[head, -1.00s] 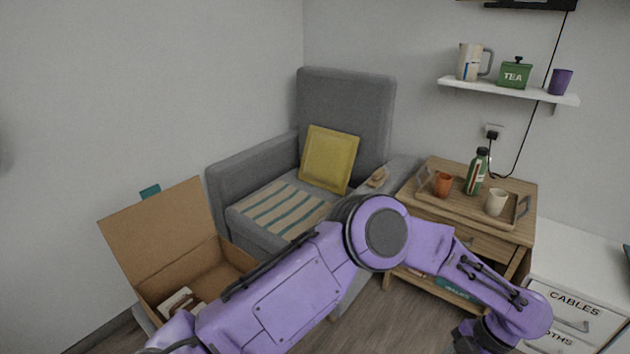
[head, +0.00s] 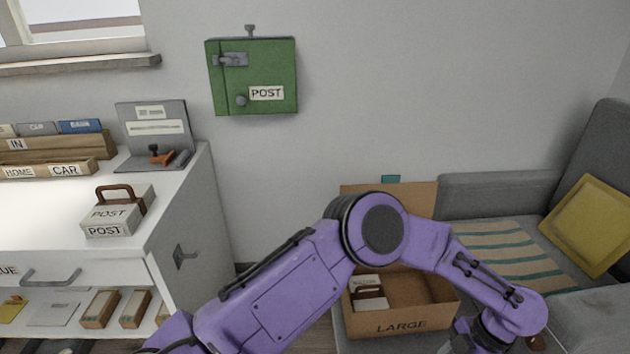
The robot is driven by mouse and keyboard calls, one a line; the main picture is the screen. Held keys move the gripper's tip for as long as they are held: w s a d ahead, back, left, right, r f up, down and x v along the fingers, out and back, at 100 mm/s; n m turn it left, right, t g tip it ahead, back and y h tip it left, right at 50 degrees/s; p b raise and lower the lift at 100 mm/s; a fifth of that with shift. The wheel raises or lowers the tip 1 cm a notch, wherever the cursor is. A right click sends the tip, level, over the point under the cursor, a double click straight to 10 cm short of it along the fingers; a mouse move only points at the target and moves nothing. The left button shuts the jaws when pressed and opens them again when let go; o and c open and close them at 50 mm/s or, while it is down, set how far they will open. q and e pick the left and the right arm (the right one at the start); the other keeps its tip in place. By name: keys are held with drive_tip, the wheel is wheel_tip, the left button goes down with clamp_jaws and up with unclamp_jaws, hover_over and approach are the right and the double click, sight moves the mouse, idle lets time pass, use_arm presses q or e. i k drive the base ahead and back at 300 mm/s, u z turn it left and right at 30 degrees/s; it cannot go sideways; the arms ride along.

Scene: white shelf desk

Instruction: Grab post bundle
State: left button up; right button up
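A white bundle labelled POST (head: 112,214), with a brown handle on top, rests on the white desk at the left of the head view. A similar pale bundle with a brown handle (head: 369,292) lies inside the open cardboard box marked LARGE (head: 415,324). My purple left arm crosses the lower middle, with its wrist running off the bottom edge at right, far from the bundle on the desk. Its fingers are out of frame. My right gripper is not in view.
A green POST box (head: 252,77) hangs on the wall. Wooden file trays (head: 60,150) and a grey stand (head: 154,132) stand behind the bundle on the desk. The desktop left of the bundle is clear.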

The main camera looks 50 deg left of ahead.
sight(118, 214)
drive_tip(key=u, duration=2.5)
